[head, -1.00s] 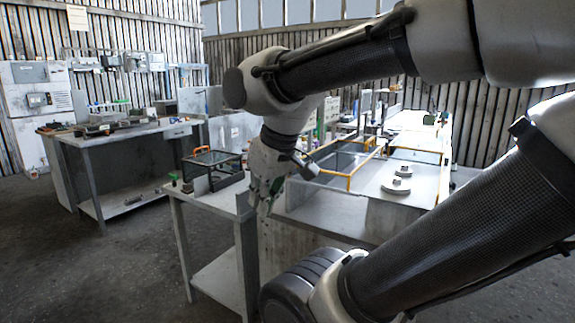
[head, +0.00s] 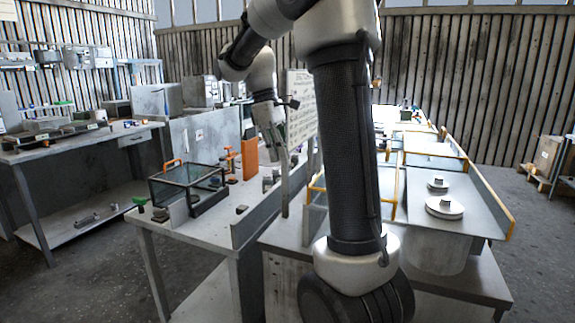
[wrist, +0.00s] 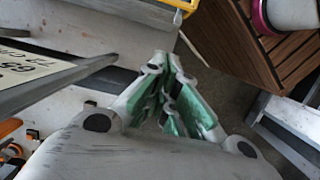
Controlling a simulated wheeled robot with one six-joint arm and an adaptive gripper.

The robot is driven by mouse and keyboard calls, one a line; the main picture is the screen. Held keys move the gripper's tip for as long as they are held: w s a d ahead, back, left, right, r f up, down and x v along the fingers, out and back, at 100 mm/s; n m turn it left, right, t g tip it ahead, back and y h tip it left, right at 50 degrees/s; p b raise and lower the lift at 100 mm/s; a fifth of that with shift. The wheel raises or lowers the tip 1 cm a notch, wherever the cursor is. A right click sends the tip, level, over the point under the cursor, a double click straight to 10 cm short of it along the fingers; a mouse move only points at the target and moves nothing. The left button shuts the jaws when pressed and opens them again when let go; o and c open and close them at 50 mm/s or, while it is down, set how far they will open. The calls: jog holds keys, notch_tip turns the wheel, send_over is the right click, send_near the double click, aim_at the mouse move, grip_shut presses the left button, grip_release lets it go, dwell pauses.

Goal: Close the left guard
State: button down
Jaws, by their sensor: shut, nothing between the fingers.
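My gripper (head: 284,150) is shut and empty, hanging above the near bench beside a white sign board. In the wrist view its green-padded fingers (wrist: 162,85) are together, touching nothing that I can see. Orange-edged guard panels stand around the machine bench. A grey panel with an orange edge (head: 480,195) slopes outward on the right side. An orange-edged frame (head: 313,188) on the left side is partly hidden behind my arm. I cannot tell for certain which one is the left guard or how far open it is. An orange bar (wrist: 184,5) shows at the top of the wrist view.
A glass-sided box (head: 185,183) with an orange handle stands on the near bench (head: 205,235). The sign board (head: 301,105) and a thin post (head: 284,185) are close to my gripper. Round metal parts (head: 445,207) sit at the right. Open floor lies left.

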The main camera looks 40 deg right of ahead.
jog(key=s+d+f, duration=0.3)
jog(key=s+f, duration=0.2)
jog(key=f, duration=0.3)
jog(key=shift+s, duration=0.2)
jog(key=shift+f, duration=0.1)
